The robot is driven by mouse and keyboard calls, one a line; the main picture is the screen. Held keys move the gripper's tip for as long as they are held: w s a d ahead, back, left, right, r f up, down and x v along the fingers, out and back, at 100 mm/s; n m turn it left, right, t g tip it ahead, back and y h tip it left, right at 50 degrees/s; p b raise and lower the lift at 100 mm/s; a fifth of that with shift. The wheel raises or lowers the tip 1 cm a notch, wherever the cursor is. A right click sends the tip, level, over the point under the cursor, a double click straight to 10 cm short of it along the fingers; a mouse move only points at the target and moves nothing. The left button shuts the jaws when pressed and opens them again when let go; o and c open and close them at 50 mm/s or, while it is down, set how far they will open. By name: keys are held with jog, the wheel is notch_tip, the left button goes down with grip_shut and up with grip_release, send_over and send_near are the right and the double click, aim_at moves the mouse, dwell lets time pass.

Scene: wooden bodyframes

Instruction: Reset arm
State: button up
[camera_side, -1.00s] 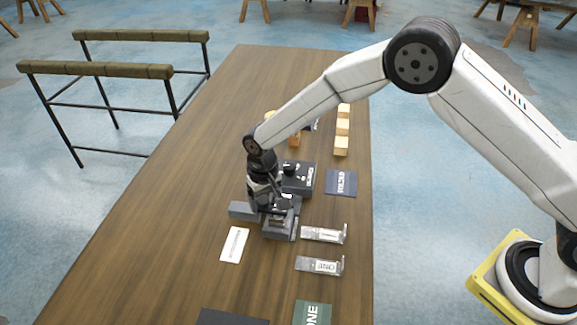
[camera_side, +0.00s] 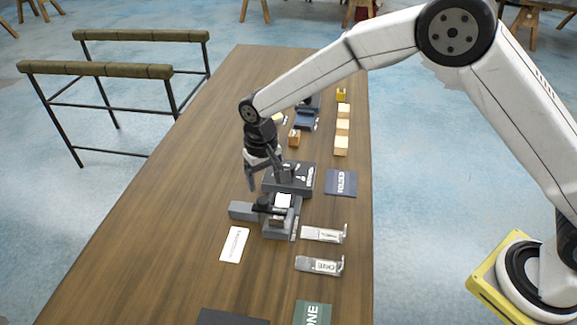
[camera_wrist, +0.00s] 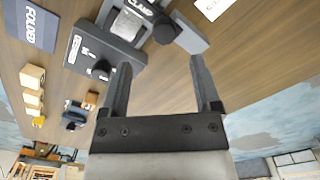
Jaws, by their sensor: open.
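My gripper (camera_side: 267,175) is open and empty, raised above the table (camera_side: 170,215) beside a dark box with a knob (camera_side: 290,178). In the wrist view its two fingers (camera_wrist: 160,85) are spread apart with bare wood between them. The grey clamp fixture (camera_side: 280,218) stands just in front of the gripper in the side view, with a white piece lying in it. The clamp also shows at the top of the wrist view (camera_wrist: 185,36).
Two metal brackets (camera_side: 322,234) (camera_side: 320,265), a white card (camera_side: 234,244) and a dark "FOLDED" mat (camera_side: 341,183) lie around the fixture. Wooden blocks (camera_side: 341,145) and a blue item (camera_side: 305,118) stand farther back. The table's left side is clear.

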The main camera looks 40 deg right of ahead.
jog(key=shift+d+r, duration=0.15)
jog(key=shift+d, duration=0.15)
jog(key=s+d+r+t, duration=0.1)
jog(key=s+d+r, duration=0.1)
jog(key=s+d, duration=0.8)
jog(key=s+d+r+t, duration=0.1)
jog(key=s+d+r, duration=0.2)
jog(key=s+d, duration=0.6)
jog(key=shift+s+d+r+t, duration=0.2)
jog(key=shift+s+d+t, duration=0.15)
jog(key=shift+s, duration=0.5)
